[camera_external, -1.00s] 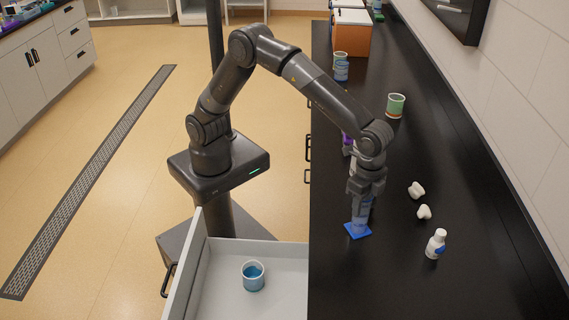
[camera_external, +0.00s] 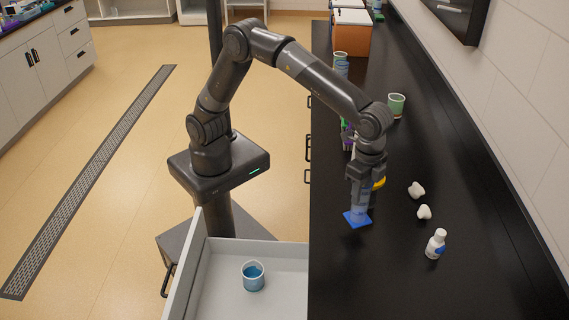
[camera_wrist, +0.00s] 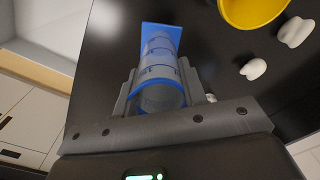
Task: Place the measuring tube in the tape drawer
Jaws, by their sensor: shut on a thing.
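The measuring tube (camera_external: 359,208) is a clear cylinder with blue markings and a blue square foot. My gripper (camera_external: 361,186) is shut on its upper part and holds it roughly upright over the black counter. In the wrist view the tube (camera_wrist: 160,60) lies between both fingers of my gripper (camera_wrist: 160,88), with its blue foot pointing away. The open grey drawer (camera_external: 285,250) is at the lower left of the tube, beside the counter.
A yellow rounded object (camera_external: 379,183) is just behind the tube; it also shows in the wrist view (camera_wrist: 250,10). Two white lumpy pieces (camera_external: 417,190) and a white bottle (camera_external: 436,244) stand to the right. A green cup (camera_external: 396,105) is farther back. The drawer floor around the container is clear.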

